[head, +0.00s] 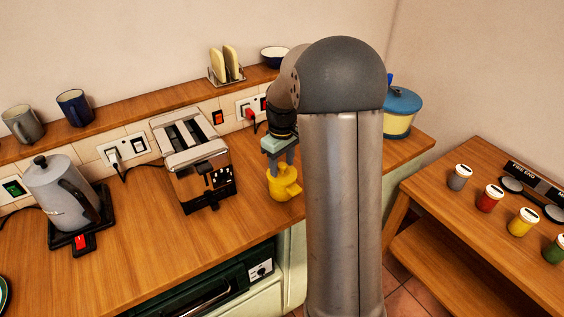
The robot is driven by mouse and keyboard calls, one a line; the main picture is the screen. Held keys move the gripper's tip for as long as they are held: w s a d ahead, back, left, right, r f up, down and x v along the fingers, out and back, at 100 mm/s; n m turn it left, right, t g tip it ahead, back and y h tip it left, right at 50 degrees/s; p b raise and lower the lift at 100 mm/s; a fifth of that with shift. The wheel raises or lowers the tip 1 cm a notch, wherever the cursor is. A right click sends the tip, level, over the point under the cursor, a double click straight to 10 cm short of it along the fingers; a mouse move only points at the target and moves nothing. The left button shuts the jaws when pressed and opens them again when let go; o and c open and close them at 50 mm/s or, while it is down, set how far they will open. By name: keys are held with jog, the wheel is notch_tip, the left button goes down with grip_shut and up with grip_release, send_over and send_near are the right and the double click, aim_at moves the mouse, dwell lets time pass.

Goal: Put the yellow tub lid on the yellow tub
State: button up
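A yellow vessel (284,188) stands on the wooden counter right of the toaster, with what looks like a handle on its right side. My gripper (283,164) points down at its top, with its grey fingers over or against the vessel. I cannot tell whether they hold anything. The yellow tub lid cannot be made out separately from this vessel. A small yellow pot (523,222) with a white top stands on the side table at the right. I cannot tell from this view which yellow thing is the tub.
A chrome toaster (194,165) stands left of my gripper, with a kettle (62,190) farther left. A blue-lidded pot (401,112) stands behind my arm. Grey (459,178), red (490,198) and green (556,248) pots share the side table (440,205). My arm hides part of the counter.

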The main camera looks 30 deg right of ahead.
jog(key=shift+r, duration=0.2)
dwell(0.6)
jog(key=shift+r+p, duration=1.55)
jog(key=shift+r, duration=0.55)
notch_tip(320, 180, up, 17)
jog(key=b, duration=0.2)
jog(key=shift+r, duration=0.2)
dwell(0.9)
jog(key=s+a+f+m, duration=0.1)
jog(key=s+a+f, duration=0.4)
jog(key=s, duration=0.3)
jog(key=s+a+f+m, duration=0.1)
jog(key=s+a+f, duration=0.4)
jog(key=s, duration=0.4)
jog(key=s+a+f+m, duration=0.2)
jog(key=s+a+f, duration=0.3)
jog(key=s, duration=0.3)
jog(key=shift+s+f+t, duration=0.3)
jog(key=shift+s+t, duration=0.05)
jog(key=shift+t, duration=0.05)
